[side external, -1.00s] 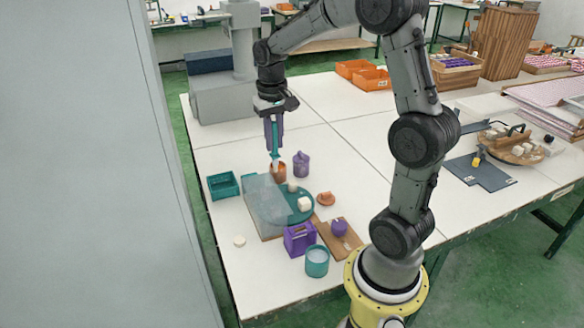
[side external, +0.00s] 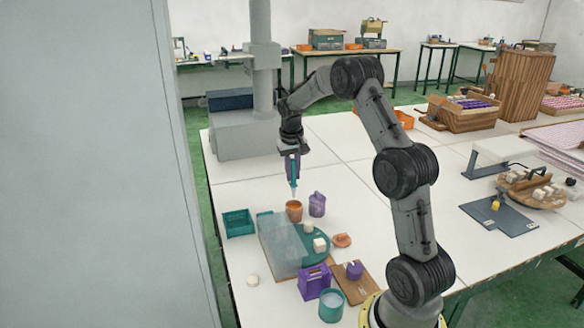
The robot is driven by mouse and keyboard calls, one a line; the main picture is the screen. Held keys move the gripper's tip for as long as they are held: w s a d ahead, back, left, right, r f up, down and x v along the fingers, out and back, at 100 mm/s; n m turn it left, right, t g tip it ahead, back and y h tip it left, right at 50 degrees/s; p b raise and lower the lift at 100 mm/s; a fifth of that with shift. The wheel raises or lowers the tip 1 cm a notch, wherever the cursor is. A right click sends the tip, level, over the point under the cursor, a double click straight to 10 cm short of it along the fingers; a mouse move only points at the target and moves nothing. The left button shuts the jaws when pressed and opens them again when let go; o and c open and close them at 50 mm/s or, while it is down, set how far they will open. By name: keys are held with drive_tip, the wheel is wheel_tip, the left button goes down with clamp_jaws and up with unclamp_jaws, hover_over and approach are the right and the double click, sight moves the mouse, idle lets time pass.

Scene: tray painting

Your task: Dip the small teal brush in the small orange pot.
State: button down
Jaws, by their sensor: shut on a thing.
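My gripper (side external: 293,166) points down and is shut on the small teal brush (side external: 294,180). The brush hangs upright, its pale tip down, over the small orange pot (side external: 294,212). The tip is at or just above the mouth of the pot. I cannot tell from this angle whether it is inside. The pot stands on the white table.
A purple pot (side external: 317,207) stands close right of the orange pot. A teal crate (side external: 238,222) is to the left.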

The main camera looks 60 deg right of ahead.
sight(293, 186)
drive_tip(key=shift+f, duration=2.7)
drive_tip(key=shift+r, duration=0.1)
drive_tip(key=shift+a+r, duration=0.15)
drive_tip(key=shift+r, duration=0.65)
drive_tip(key=shift+a+r, duration=0.1)
drive_tip(key=shift+r, duration=0.7)
drive_tip(key=shift+r, duration=2.25)
